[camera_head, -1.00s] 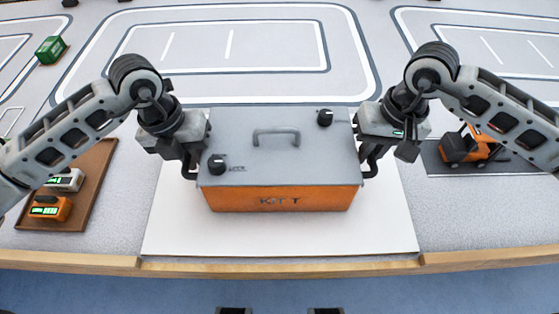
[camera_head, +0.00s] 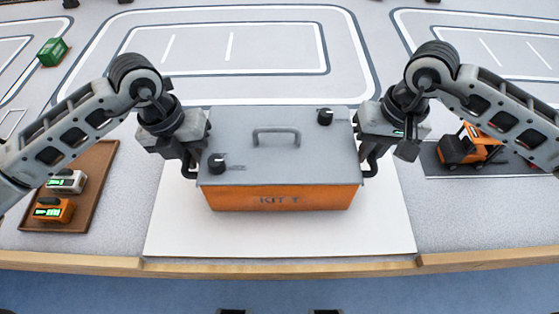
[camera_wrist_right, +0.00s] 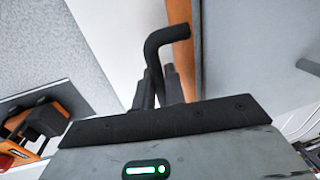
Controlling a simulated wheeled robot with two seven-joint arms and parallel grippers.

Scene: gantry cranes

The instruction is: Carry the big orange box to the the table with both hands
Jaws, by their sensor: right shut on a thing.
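The big orange box (camera_head: 285,197) has a grey lid (camera_head: 280,155) with a top handle, two black knobs and "KIT" lettering on its front. It is level, above a white mat (camera_head: 285,234) on the table. My left gripper (camera_head: 188,165) is at the black handle on its left side and appears shut on it; the fingertips are partly hidden. My right gripper (camera_head: 372,160) is shut on the right side handle. In the right wrist view its dark fingers (camera_wrist_right: 158,88) close around the bent black handle (camera_wrist_right: 163,42) beside the box.
A brown tray (camera_head: 100,165) with two small devices lies at left. An orange toy vehicle (camera_head: 470,146) stands on a dark mat at right. A green container (camera_head: 52,50) is at far left. A wooden edge (camera_head: 280,268) runs along the front. The marked floor behind the box is mostly clear.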

